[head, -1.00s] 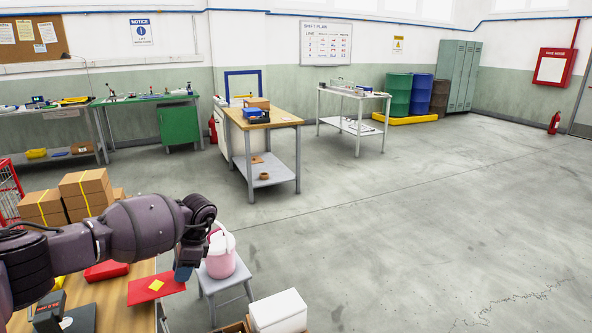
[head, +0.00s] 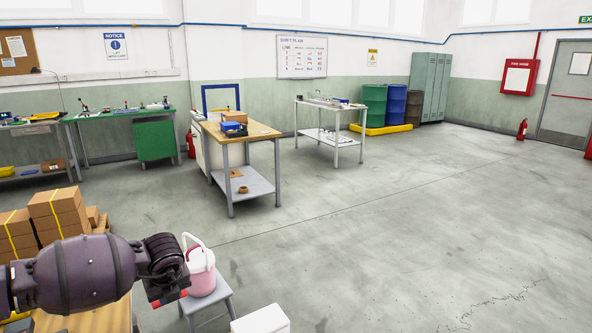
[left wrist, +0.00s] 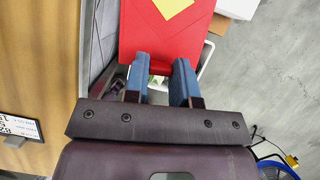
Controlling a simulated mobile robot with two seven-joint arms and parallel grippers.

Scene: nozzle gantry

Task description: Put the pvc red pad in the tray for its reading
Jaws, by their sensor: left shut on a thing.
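The red pad (left wrist: 163,33) with a yellow patch fills the top middle of the left wrist view. My left gripper (left wrist: 161,72) has its blue fingers shut on the pad's near edge. In the head view only a small red piece of the pad (head: 170,299) shows below my left gripper (head: 168,292); my wrist hides the rest. The pad is held out past the right end of a wooden bench (head: 95,320). I cannot make out a tray for certain. My right gripper is not in view.
A pink bucket (head: 202,272) stands on a grey stool (head: 212,298) right of my left gripper. A white box (head: 261,320) is at the bottom edge. Cartons (head: 58,212) are stacked at left. Open floor spreads right.

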